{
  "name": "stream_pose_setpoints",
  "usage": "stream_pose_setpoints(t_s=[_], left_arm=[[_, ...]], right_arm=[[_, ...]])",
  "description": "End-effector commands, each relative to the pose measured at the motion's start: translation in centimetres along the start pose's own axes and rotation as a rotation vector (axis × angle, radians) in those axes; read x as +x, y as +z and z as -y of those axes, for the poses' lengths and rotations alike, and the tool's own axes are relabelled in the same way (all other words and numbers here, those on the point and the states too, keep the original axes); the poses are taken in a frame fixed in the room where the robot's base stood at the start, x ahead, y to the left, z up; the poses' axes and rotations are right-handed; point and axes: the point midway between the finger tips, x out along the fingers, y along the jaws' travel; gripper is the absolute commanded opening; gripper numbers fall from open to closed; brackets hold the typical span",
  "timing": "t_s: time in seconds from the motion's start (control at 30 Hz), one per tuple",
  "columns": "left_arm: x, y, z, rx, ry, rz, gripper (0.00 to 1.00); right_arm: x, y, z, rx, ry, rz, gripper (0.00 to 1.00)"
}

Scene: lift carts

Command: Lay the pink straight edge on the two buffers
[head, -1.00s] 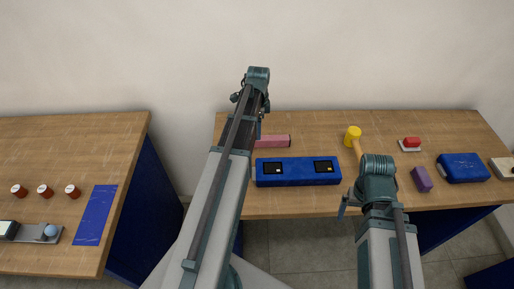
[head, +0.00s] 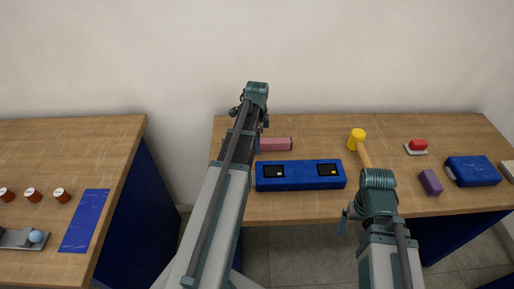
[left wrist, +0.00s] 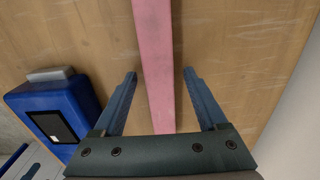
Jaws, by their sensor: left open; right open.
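The pink straight edge (head: 274,145) lies on the right table behind a long blue block (head: 300,184); its left part is hidden by my left arm. The block has two dark square panels on top; I cannot tell whether these are the buffers. My left gripper (head: 262,124) is open over the straight edge. In the left wrist view, the fingers (left wrist: 159,78) stand either side of the pink bar (left wrist: 153,50), with gaps on both sides. My right gripper (head: 346,216) is open and empty at the table's front edge.
A yellow mallet (head: 357,139), a red-topped block (head: 417,146), a purple block (head: 430,182) and a blue case (head: 472,171) sit to the right. A gap separates the left table (head: 70,150), which holds red-and-white jars (head: 32,195) and a blue mat (head: 84,220).

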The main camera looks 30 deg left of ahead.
Motion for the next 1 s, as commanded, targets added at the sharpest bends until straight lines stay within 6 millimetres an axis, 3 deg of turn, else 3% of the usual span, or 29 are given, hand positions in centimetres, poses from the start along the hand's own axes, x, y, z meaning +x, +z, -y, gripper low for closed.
stream_pose_setpoints(t_s=[0.1,0.5,1.0], left_arm=[[-0.10,-0.01,0.00,0.000,0.000,0.000,0.71],[-0.10,-0.02,0.00,0.000,0.000,0.000,0.00],[-0.46,-0.01,0.00,0.000,0.000,0.000,0.00]], right_arm=[[-0.10,0.01,-0.01,0.000,0.000,0.000,0.95],[-0.10,0.01,-0.01,0.000,0.000,0.000,0.95],[-0.46,0.03,-0.04,0.000,0.000,0.000,0.95]])
